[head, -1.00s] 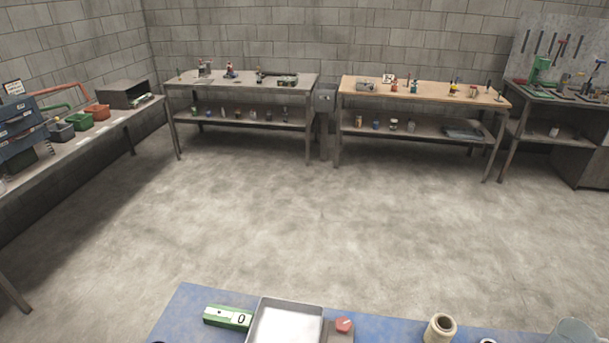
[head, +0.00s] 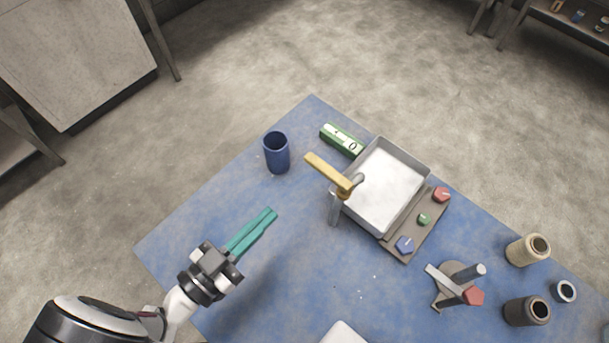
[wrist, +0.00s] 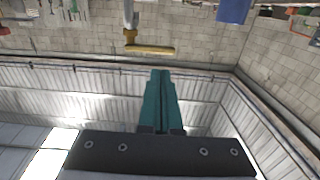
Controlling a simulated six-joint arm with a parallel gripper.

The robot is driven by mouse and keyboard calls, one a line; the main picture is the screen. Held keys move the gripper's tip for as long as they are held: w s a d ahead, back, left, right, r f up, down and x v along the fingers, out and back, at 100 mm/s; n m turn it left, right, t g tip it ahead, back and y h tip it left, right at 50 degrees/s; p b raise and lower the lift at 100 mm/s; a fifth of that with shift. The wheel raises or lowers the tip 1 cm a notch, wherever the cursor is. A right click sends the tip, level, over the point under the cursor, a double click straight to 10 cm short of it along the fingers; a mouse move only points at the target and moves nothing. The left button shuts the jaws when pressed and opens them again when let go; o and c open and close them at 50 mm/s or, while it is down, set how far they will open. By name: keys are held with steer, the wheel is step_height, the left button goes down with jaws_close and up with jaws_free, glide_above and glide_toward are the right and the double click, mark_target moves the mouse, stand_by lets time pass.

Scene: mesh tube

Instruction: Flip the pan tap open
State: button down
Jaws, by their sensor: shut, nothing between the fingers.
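The pan tap has a yellow lever handle (head: 328,174) and a grey post (head: 335,207); it stands at the left side of the square metal pan (head: 424,163). The lever points up and left, away from the pan. The yellow lever also shows near the top of the wrist view (wrist: 150,50). My gripper (head: 272,214), with teal fingers, is shut and empty. It is left of and below the tap in the head view, apart from it, with its fingers pointing up and right. The fingers also show in the wrist view (wrist: 160,72).
A panel with coloured knobs (head: 424,219) adjoins the pan. A valve-like stand (head: 457,285) and spools (head: 527,312) are at right.

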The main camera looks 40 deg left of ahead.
mark_target(316, 169)
steer(key=w, duration=1.1)
steer(key=shift+s, duration=0.1)
steer(key=shift+h, duration=0.3)
